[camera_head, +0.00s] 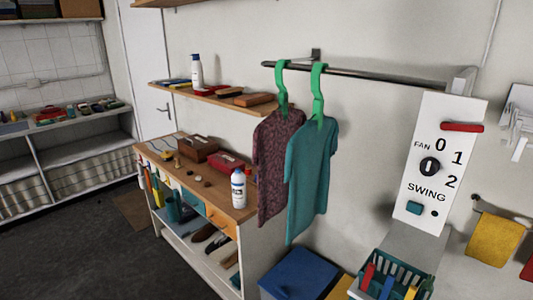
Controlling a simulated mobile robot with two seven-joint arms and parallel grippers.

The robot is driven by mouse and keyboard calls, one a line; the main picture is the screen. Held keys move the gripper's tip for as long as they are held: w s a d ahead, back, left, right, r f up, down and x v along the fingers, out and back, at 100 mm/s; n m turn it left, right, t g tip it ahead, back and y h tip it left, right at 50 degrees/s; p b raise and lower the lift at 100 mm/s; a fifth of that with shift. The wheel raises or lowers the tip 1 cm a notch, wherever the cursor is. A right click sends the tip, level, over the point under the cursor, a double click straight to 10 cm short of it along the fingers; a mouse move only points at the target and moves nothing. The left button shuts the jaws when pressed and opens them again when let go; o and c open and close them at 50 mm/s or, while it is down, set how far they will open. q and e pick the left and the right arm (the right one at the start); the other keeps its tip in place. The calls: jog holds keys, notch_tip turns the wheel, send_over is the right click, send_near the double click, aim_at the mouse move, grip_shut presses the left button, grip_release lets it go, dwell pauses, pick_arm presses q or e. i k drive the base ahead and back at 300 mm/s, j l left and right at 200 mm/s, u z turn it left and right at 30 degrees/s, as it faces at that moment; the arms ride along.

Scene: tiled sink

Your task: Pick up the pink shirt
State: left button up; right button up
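A dark pink, patterned shirt (278,160) hangs on a green hanger (283,88) from a dark metal rail (370,74) on the wall. A teal shirt (312,175) hangs on a second green hanger (318,90) just to its right and partly overlaps its right side. No gripper of mine shows in the head view.
A wooden-topped workbench (212,195) with a white bottle (238,188), boxes and small items stands left of the shirts. A wall shelf (215,97) is behind them. A blue box (300,272) and a teal basket (410,268) sit below. A fan control panel (438,165) is at right.

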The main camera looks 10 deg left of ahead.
aim_at(271, 138)
jog(key=i+j, duration=0.2)
jog(key=j, duration=0.15)
jog(key=i+j, duration=0.2)
jog(key=j, duration=0.15)
jog(key=i+j, duration=0.2)
jog(key=j, duration=0.15)
